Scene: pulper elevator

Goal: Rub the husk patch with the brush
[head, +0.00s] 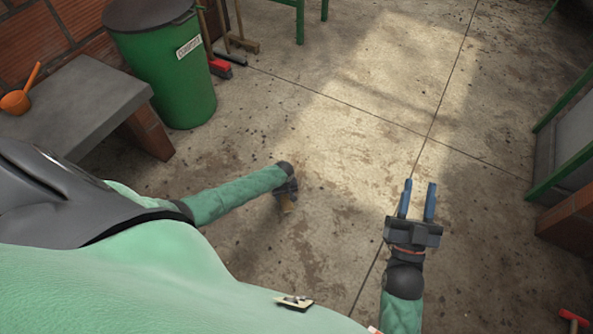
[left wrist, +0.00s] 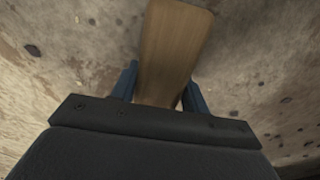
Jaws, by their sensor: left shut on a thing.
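My left gripper (head: 287,190) reaches low over the concrete floor and is shut on the brush (head: 287,207). In the left wrist view, the brush's flat wooden part (left wrist: 172,50) stands between the blue fingers of my left gripper (left wrist: 160,95). Its bristles are hidden, and I cannot tell whether they touch the floor. Brown staining and dark specks, which may be the husk patch (head: 312,250), spread over the floor around and below the brush; no clear border shows. My right gripper (head: 417,200) is empty, its two blue fingers apart, above the floor at the right.
A green lidded bin (head: 165,75) stands at the upper left beside a grey bench (head: 70,105) with an orange scoop (head: 17,101). Brooms (head: 222,66) lean behind the bin. A green-framed stand (head: 570,140) is at the right edge. The floor between is open.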

